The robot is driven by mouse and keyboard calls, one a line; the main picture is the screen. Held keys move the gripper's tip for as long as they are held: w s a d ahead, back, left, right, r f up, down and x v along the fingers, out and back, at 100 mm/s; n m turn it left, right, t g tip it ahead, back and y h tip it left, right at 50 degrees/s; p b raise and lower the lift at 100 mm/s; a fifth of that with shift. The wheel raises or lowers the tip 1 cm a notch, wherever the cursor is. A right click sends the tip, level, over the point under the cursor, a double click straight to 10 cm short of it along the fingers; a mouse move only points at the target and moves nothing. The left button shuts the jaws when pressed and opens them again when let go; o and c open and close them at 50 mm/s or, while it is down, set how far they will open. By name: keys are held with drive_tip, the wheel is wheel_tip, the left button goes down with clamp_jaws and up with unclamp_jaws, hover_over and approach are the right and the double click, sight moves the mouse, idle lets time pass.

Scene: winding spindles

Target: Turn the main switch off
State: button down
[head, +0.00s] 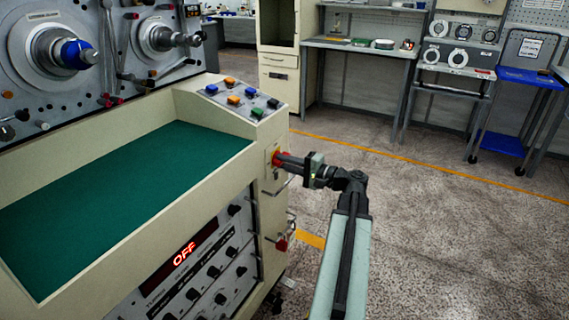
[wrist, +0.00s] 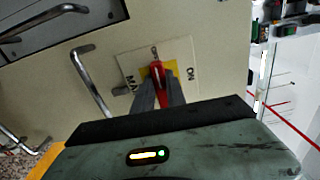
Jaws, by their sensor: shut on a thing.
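The main switch is a red handle (wrist: 157,70) on a yellow and pale plate (wrist: 131,62) on the side of the cream machine cabinet. Lettering reading "MA" and "ON" shows on the plate, partly hidden by my fingers. In the head view the red switch (head: 276,157) is small and mostly covered by my gripper (head: 284,160). In the wrist view my gripper (wrist: 158,82) is shut on the red handle, one finger on each side. A red display (head: 184,254) on the cabinet front reads "OFF".
A metal bar handle (wrist: 91,82) stands out from the cabinet close to the plate. A red knob (head: 282,244) sits lower on the same side. Sloped buttons (head: 235,99) are above. The floor (head: 440,230) to the right is clear.

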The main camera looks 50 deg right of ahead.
drive_tip(key=shift+f+n, duration=0.1)
drive_tip(key=shift+n, duration=0.2)
drive_tip(key=c, duration=1.4)
unclamp_jaws()
drive_tip(key=shift+o, duration=0.2)
drive_tip(key=v, duration=0.8)
drive_tip(key=shift+a, duration=0.1)
